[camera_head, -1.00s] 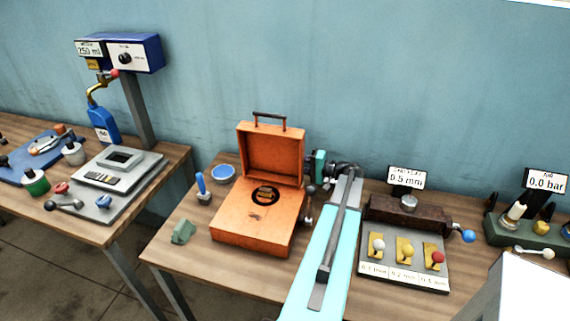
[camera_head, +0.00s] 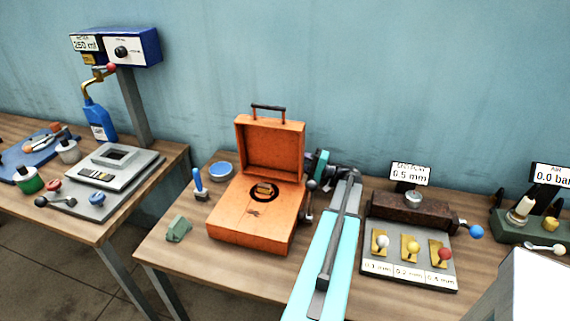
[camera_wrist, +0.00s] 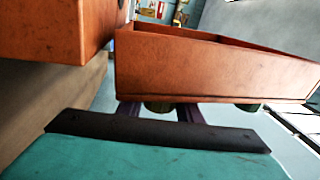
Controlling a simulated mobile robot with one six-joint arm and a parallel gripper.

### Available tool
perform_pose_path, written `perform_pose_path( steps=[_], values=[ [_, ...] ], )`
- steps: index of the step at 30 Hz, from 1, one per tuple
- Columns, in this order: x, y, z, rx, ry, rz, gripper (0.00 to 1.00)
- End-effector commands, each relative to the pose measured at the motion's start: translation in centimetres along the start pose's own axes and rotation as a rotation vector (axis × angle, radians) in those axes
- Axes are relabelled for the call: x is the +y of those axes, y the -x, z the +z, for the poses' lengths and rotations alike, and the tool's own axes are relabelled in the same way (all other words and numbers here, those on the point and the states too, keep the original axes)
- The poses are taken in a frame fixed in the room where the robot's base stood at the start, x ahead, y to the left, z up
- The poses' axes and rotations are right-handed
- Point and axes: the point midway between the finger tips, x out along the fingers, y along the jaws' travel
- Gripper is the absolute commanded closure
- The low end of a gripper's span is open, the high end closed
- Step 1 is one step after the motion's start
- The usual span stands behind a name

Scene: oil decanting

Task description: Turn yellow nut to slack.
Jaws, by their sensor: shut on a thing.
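No yellow nut can be picked out for certain. A brassy piece (camera_head: 264,188) sits in a black ring in the open orange case (camera_head: 252,222). My gripper (camera_head: 318,162) is at the right side of the case's raised lid, its fingertips hidden in the head view. In the wrist view an orange panel of the case (camera_wrist: 215,68) covers the ends of my dark fingers. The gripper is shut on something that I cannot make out.
A plate with three ball-topped brass tabs (camera_head: 410,255) and a brown block (camera_head: 410,212) stand right of my arm. A blue-handled tool (camera_head: 198,182), a blue dish (camera_head: 221,171) and a green block (camera_head: 179,229) lie left of the case. A second bench stands at left.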

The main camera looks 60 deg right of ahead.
Motion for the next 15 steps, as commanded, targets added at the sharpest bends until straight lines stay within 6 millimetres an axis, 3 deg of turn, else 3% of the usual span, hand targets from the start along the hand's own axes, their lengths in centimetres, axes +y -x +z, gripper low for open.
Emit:
perform_pose_path(
  steps=[15],
  values=[
    [-0.50, 0.04, 0.03, -0.002, -0.007, -0.163, 0.90]
  ],
)
